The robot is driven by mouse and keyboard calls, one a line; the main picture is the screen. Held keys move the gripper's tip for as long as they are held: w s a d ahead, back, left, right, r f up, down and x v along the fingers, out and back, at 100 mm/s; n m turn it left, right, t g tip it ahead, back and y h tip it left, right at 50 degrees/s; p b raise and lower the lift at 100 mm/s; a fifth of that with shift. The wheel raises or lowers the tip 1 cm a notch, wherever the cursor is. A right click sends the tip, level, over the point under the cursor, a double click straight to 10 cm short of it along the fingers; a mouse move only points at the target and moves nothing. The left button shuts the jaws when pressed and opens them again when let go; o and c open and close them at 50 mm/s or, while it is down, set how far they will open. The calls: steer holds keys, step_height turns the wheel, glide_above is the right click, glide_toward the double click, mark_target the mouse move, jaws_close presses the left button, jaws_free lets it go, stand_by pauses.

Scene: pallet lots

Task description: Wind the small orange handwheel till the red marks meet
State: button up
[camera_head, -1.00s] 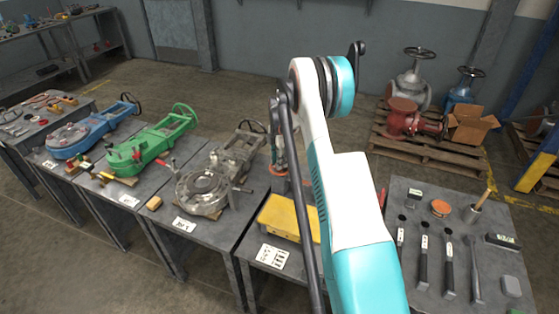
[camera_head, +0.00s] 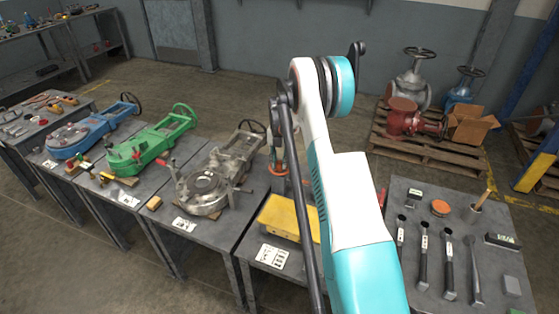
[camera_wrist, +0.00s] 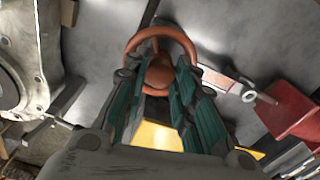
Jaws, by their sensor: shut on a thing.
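The small orange handwheel (camera_wrist: 186,44) is at the top middle of the wrist view, with its round hub between my fingers. My gripper (camera_wrist: 160,72) has its green-padded fingers closed in on the handwheel from both sides. In the head view the handwheel (camera_head: 279,168) shows only in part beside my arm. A pale strip with a red part (camera_wrist: 222,82) lies just right of the wheel in the wrist view. I cannot tell whether any red marks line up.
A yellow box (camera_head: 284,217) sits on the bench below the wheel. A grey valve casting (camera_head: 203,190) is to its left, then green (camera_head: 150,147) and blue (camera_head: 85,135) ones. A tool table (camera_head: 425,198) is on the right. A red block (camera_wrist: 290,110) is close by in the wrist view.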

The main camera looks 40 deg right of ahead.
mark_target(279, 162)
steer(key=shift+n, duration=0.5)
steer(key=o, duration=1.1)
steer(key=shift+c, duration=0.2)
step_height(279, 162, up, 12)
